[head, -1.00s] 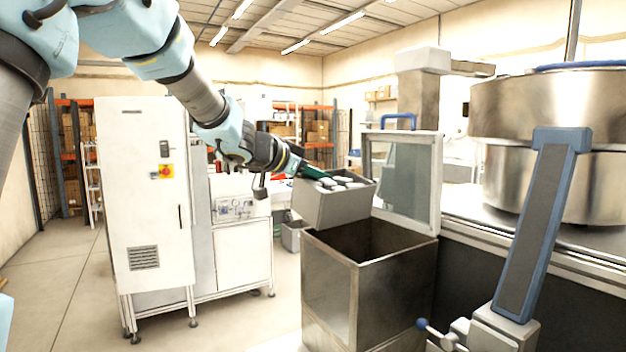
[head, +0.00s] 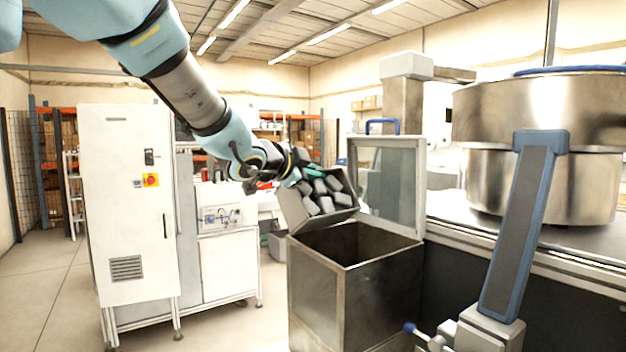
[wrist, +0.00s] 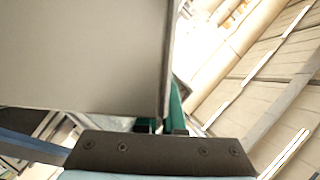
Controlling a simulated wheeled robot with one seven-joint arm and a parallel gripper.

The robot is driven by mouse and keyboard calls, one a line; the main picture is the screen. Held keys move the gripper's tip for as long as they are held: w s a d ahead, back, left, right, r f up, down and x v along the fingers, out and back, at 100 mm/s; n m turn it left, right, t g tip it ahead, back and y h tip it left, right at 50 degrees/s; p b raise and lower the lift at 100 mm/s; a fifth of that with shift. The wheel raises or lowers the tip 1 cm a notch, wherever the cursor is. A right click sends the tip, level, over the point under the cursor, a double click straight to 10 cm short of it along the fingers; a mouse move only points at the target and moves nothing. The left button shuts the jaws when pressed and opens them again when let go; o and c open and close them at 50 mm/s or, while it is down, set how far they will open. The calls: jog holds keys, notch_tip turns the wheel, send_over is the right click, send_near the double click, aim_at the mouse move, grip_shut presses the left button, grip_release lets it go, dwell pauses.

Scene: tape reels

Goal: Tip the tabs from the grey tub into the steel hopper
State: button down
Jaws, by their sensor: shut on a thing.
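The grey tub (head: 294,212) is tilted in the head view, its open top turned toward the camera and the hopper. Several dark grey tabs (head: 324,204) lie in it, heaped toward the lower side. My gripper (head: 296,178) is shut on the tub's far-left rim and holds it above the hopper's back left edge. In the wrist view the tub's grey wall (wrist: 80,55) fills the upper left, with a green finger beside it. The steel hopper (head: 318,300) stands open below the tub. Its visible inside is dark, and its bottom is hidden.
The hopper's lid (head: 384,180) with a clear panel stands raised behind the opening. A large steel bowl feeder (head: 540,120) and a grey-blue inclined conveyor (head: 522,230) stand to the right. A white cabinet (head: 125,200) stands at left, with open floor before it.

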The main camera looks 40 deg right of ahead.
jog(key=shift+s+m+b, duration=0.25)
jog(key=shift+m+b, duration=0.05)
jog(key=shift+b, duration=0.5)
jog(key=b, duration=0.3)
jog(key=shift+s+m+t+h, duration=0.3)
jog(key=shift+s+m, duration=0.05)
jog(key=shift+m, duration=0.05)
jog(key=s+m+t+h+b, duration=0.1)
jog(key=s+m+b, duration=0.2)
jog(key=b, duration=1.3)
jog(key=shift+s+f+m, duration=0.15)
jog(key=shift+s+m, duration=0.25)
jog(key=shift+s, duration=0.1)
jog(key=s+m+b, duration=0.1)
jog(key=b, duration=0.4)
jog(key=shift+s+m+t+h, duration=0.3)
jog(key=s+m+b, duration=0.1)
jog(key=b, duration=0.2)
jog(key=shift+f+h+b, duration=0.1)
jog(key=shift+h+b, duration=0.2)
jog(key=s+m+b, duration=0.1)
jog(key=b, duration=0.2)
jog(key=shift+s+d+m, duration=0.1)
jog(key=shift+s+m, duration=0.1)
jog(key=shift+m, duration=0.1)
jog(key=shift+s+h+b, duration=0.1)
jog(key=shift+h+b, duration=0.2)
jog(key=shift+r, duration=0.2)
